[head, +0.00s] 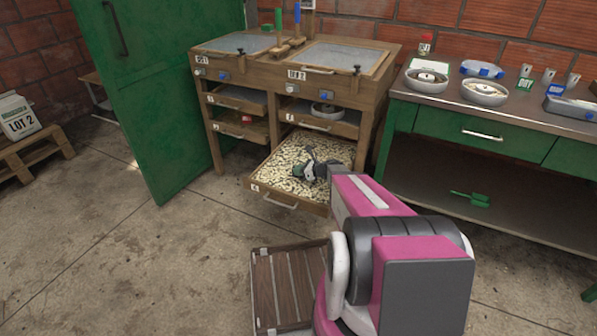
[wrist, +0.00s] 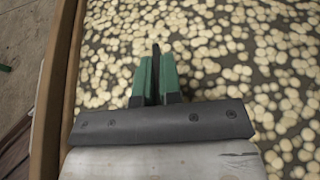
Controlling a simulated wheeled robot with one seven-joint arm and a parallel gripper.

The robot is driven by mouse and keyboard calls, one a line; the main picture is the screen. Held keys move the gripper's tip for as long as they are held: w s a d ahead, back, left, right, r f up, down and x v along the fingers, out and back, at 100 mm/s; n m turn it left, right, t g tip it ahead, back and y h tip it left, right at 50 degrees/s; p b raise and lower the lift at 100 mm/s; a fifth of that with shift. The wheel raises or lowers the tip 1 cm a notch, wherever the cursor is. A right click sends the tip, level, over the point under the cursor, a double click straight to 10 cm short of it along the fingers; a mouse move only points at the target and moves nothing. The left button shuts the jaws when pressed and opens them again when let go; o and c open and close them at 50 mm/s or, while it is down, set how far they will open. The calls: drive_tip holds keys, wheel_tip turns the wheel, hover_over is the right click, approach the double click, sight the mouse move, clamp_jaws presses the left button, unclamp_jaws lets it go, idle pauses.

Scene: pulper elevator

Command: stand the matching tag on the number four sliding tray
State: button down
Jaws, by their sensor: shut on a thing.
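The sliding tray (head: 283,205) at the lower right of the wooden cabinet is pulled out and holds a layer of pale beans. A small white label is on its front at the left; its number is too small to read surely. My gripper (head: 312,168) is above the beans. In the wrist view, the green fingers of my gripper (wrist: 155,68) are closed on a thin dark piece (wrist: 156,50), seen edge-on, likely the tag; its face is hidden. The tray's wooden side wall (wrist: 58,90) runs along the left. I cannot tell whether the piece touches the beans.
The wooden cabinet (head: 282,75) has other trays, one with a bowl (head: 326,109). A green door (head: 165,90) stands open at left. A metal bench (head: 490,105) with bowls is at right. A slatted wooden platform (head: 285,288) lies on the floor in front.

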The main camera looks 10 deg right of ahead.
drive_tip(key=shift+f, duration=0.15)
drive_tip(key=c, duration=1.3)
unclamp_jaws()
drive_tip(key=shift+r, duration=0.2)
